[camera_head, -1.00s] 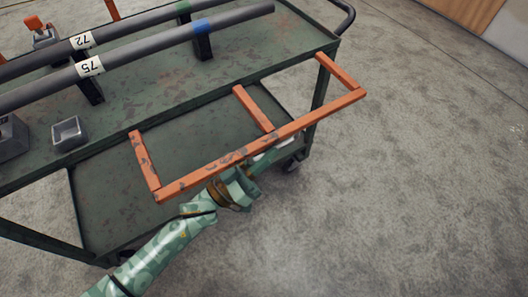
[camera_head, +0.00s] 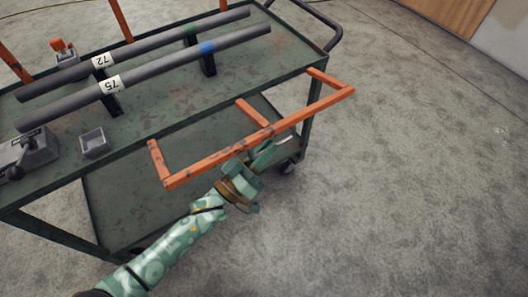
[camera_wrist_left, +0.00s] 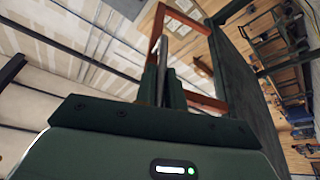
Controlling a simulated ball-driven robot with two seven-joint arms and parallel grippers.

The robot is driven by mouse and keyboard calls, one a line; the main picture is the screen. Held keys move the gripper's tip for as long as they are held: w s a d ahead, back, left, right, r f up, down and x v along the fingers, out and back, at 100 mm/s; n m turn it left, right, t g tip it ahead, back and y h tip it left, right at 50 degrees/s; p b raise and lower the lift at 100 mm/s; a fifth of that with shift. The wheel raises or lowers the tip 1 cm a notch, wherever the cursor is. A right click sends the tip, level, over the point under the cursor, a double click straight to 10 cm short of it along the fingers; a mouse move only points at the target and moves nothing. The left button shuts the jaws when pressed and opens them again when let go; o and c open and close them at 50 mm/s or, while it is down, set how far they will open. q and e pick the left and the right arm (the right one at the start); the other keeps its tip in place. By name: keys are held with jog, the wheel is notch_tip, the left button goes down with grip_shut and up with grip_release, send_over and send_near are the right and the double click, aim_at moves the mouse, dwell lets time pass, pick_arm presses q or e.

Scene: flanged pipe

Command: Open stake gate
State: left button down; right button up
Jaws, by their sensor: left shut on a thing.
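The stake gate (camera_head: 215,161) is an orange frame with chipped paint, a long rail and several short posts. In the head view it leans out from the near side of the green cart (camera_head: 262,78), its long rail away from the deck. The rail partly hides the fingertips. In the left wrist view the gate (camera_wrist_left: 154,38) shows beyond the closed fingers (camera_wrist_left: 161,84). My right gripper is not in view.
Two grey pipes, marked 72 (camera_head: 150,47) and 75 (camera_head: 165,72), lie on supports on the deck. A small grey tray (camera_head: 94,143) and a vise (camera_head: 30,150) stand at the deck's left. The concrete floor (camera_head: 420,190) to the right is clear.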

aim_at(267, 138)
pick_arm(q)
notch_tip(267, 138, up, 3)
jog(key=n+p, duration=0.2)
jog(key=p, duration=0.1)
jog(key=shift+r+y, duration=0.15)
jog(key=shift+y, duration=0.15)
jog(key=shift+w+a+r+n+t+y+p, duration=0.1)
jog(key=shift+w+r+n+t+y+p, duration=0.1)
jog(key=shift+n+t+y+p, duration=0.4)
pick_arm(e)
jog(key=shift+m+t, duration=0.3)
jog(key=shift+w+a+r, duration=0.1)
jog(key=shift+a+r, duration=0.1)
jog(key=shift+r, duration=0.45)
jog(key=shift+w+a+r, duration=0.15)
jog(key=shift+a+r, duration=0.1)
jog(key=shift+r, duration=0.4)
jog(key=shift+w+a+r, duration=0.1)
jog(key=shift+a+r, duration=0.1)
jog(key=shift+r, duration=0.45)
pick_arm(q)
jog(key=shift+g, duration=0.3)
jog(key=c, duration=1.5)
grip_release()
